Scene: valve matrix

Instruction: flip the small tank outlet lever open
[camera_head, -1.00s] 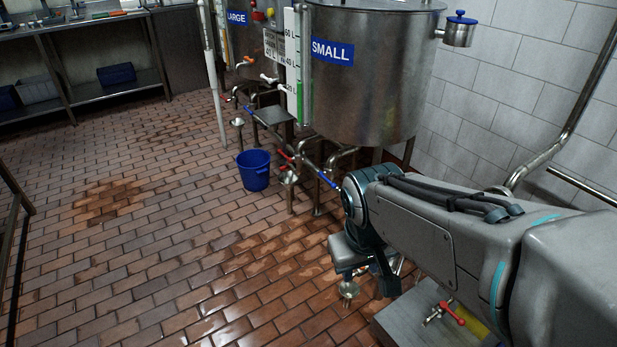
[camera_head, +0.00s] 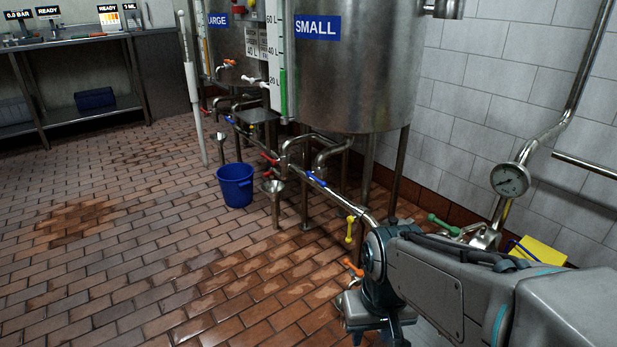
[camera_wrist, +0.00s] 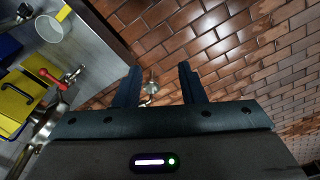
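The steel small tank (camera_head: 365,70) with its blue SMALL label (camera_head: 317,27) stands on legs at upper middle of the head view. Curved pipes run below it. A red lever (camera_head: 268,158) and a blue lever (camera_head: 316,178) sit on the pipework below the tank; which one is the outlet lever I cannot tell. My gripper is at the bottom of the head view, right of and nearer than these levers, its fingers not clear there. In the wrist view my gripper (camera_wrist: 160,85) has its two fingers apart with nothing between them, above the floor.
A blue bucket (camera_head: 235,186) stands on the wet brick floor, beside a steel funnel (camera_head: 273,188). A yellow lever (camera_head: 350,228), an orange lever (camera_head: 352,267) and a green lever (camera_head: 445,222) lie near my arm. A gauge (camera_head: 510,180) is at right. Floor at left is clear.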

